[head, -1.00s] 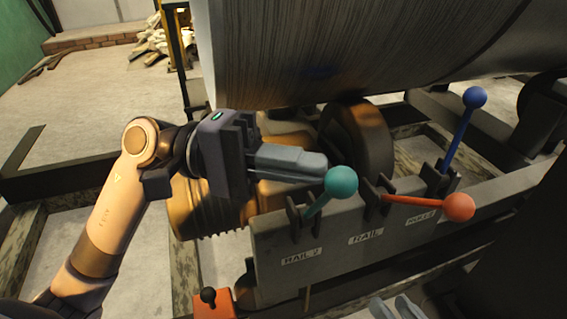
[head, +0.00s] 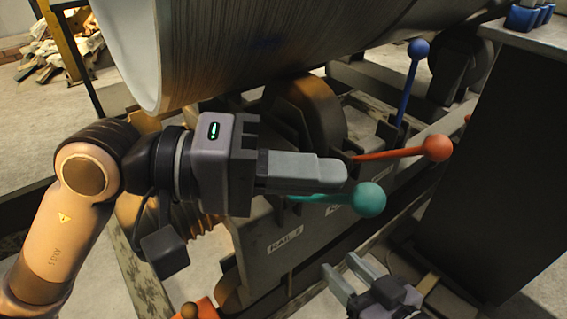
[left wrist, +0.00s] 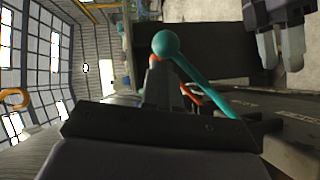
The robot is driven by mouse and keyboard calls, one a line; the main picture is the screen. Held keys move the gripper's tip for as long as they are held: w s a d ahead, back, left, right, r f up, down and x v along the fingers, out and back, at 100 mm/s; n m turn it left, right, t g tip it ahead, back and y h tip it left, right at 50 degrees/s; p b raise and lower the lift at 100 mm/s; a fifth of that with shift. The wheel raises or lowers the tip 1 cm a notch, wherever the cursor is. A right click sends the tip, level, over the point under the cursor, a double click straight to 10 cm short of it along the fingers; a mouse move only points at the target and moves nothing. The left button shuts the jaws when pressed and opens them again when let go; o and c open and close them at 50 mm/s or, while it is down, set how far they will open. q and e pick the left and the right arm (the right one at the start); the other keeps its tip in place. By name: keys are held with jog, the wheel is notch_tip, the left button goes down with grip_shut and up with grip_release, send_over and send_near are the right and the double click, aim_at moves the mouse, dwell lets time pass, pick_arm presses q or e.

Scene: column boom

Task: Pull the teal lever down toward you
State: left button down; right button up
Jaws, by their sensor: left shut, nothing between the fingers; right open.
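The teal lever has a round ball knob (head: 369,199) and a thin rod that lies close to level, pointing right from its bracket on the grey lever block (head: 262,236). My left gripper (head: 338,172) is shut and empty. Its fingers lie just above the rod and beside the knob; I cannot tell whether they touch. In the left wrist view the teal knob (left wrist: 166,44) shows past my fingertips, with its rod running down to the right. My right gripper (head: 352,278) is open and empty, below the lever; it also shows in the left wrist view (left wrist: 281,48).
An orange lever (head: 437,148) lies near level just behind the teal one. A blue lever (head: 418,50) stands upright farther back. A large grey drum (head: 230,50) hangs over the levers. A dark cabinet (head: 500,150) stands close on the right.

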pick_arm(q)
jog(key=shift+s+d+f+m, duration=0.25)
jog(key=shift+s+f+m, duration=0.05)
jog(key=shift+s, duration=0.05)
pick_arm(e)
jog(key=shift+a+r, duration=0.15)
jog(key=shift+a, duration=0.2)
pick_arm(q)
jog(key=shift+s+f+y, duration=0.15)
jog(key=shift+s+y, duration=0.05)
jog(key=shift+y, duration=0.1)
pick_arm(e)
jog(key=shift+s, duration=0.1)
pick_arm(q)
jog(key=a+r, duration=0.1)
jog(key=a, duration=0.6)
jog(key=shift+w+r, duration=0.25)
jog(key=shift+r, duration=0.1)
pick_arm(e)
jog(key=shift+a, duration=0.25)
